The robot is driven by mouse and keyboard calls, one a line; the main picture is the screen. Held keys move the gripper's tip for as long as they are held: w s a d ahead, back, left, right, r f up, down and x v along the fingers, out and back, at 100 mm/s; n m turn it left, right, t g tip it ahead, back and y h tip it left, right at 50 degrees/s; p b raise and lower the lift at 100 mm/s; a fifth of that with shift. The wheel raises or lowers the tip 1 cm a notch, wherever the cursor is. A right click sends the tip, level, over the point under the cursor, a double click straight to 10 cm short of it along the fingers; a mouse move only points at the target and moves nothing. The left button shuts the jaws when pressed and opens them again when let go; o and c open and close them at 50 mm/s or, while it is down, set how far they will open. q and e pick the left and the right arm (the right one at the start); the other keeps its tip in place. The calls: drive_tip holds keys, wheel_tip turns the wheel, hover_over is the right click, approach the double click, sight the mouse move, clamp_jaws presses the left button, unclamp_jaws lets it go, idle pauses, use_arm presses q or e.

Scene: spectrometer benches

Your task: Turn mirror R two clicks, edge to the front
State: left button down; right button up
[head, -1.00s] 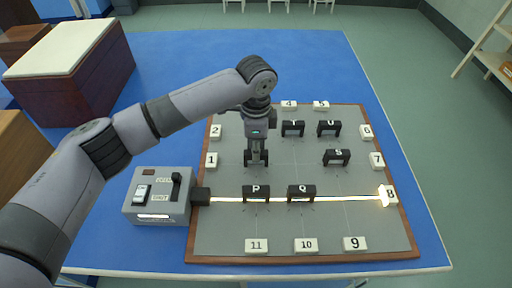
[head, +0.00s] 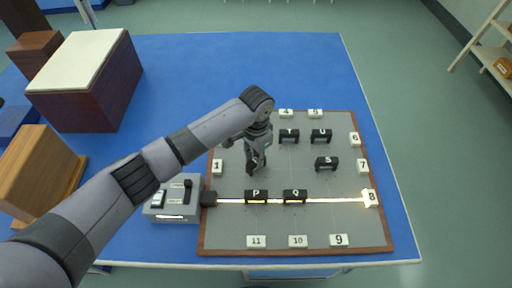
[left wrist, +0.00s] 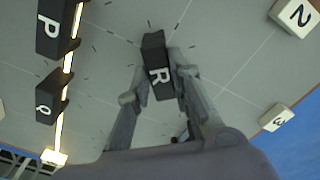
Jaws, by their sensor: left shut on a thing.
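Mirror R (left wrist: 157,76) is a black block with a white R, between the fingers of my left gripper (left wrist: 160,70) in the left wrist view. The gripper is shut on it, one finger along each side. In the head view my left gripper (head: 256,163) points down onto the grey board (head: 330,225), behind mirror P and right of tile 1. There, mirror R is largely hidden by the fingers, and its letter cannot be read. My right gripper is in neither view.
Mirrors P (head: 256,196) and Q (head: 295,196) stand along the bright beam running from the source box (head: 173,210) to tile 8 (head: 371,198). Mirrors T (head: 289,135), U (head: 320,135) and S (head: 327,163) stand farther right. The board's front strip is mostly clear.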

use_arm(q)
drive_tip(key=n+p, duration=0.4)
drive_tip(key=shift+r+n+p, duration=0.2)
drive_tip(key=shift+n+p, duration=0.1)
drive_tip(key=n+p, duration=0.2)
drive_tip(key=n, duration=0.1)
drive_tip(key=shift+f+n+p, duration=0.1)
drive_tip(key=shift+n+p, duration=0.2)
drive_tip(key=shift+p, duration=0.1)
drive_tip(key=shift+n+p, duration=0.4)
drive_tip(key=shift+n, duration=0.3)
drive_tip(key=shift+f, duration=0.1)
drive_tip(key=c, duration=1.4)
unclamp_jaws()
drive_tip(key=shift+c, duration=0.2)
wheel_tip(320, 180, up, 12)
